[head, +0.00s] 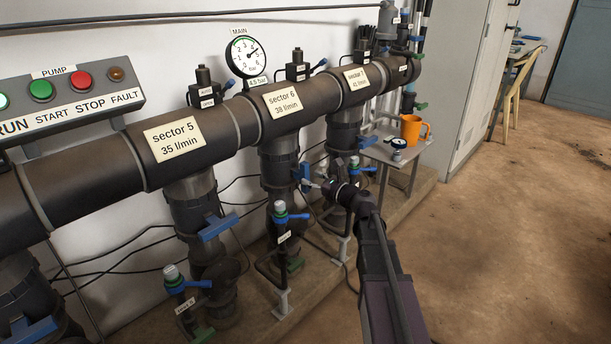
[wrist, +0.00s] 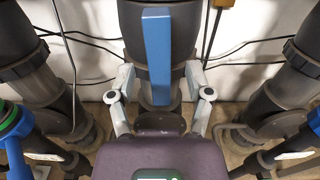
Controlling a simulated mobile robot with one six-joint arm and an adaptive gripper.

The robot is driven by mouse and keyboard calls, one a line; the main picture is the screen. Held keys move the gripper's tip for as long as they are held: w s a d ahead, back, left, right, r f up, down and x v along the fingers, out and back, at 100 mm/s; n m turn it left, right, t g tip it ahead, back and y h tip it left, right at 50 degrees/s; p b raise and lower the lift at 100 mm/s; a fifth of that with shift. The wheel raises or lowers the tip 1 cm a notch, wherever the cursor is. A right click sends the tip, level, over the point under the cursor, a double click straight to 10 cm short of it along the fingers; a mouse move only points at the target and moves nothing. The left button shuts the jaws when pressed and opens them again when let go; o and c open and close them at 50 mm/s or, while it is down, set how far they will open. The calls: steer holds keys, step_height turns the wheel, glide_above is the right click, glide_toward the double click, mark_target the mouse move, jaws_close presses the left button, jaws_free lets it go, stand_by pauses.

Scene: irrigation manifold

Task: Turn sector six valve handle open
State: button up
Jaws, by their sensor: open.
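The sector 6 label (head: 282,101) is on the thick horizontal pipe in the head view, and the sector 6 pipe (head: 277,165) drops below it. A blue valve handle (head: 304,174) is at the right side of that pipe, partly hidden by my gripper (head: 322,186). In the wrist view the blue handle (wrist: 157,45) appears as a long upright bar in front of a dark pipe. My gripper (wrist: 158,78) is open, with one finger on each side of the handle's lower part. Gaps show between the fingers and the handle. The lower end of the handle is close to my gripper's body.
The sector 5 handle (head: 220,226) is at lower left. Small blue-levered valves (head: 281,214) stand in front of the pipes. Loose cables run along the wall. A small stand (head: 390,152) holds an orange mug (head: 410,129) and a gauge. Open floor (head: 510,230) lies to the right.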

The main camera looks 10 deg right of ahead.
mark_target(308, 175)
steer(key=shift+x, duration=1.65)
jaws_close()
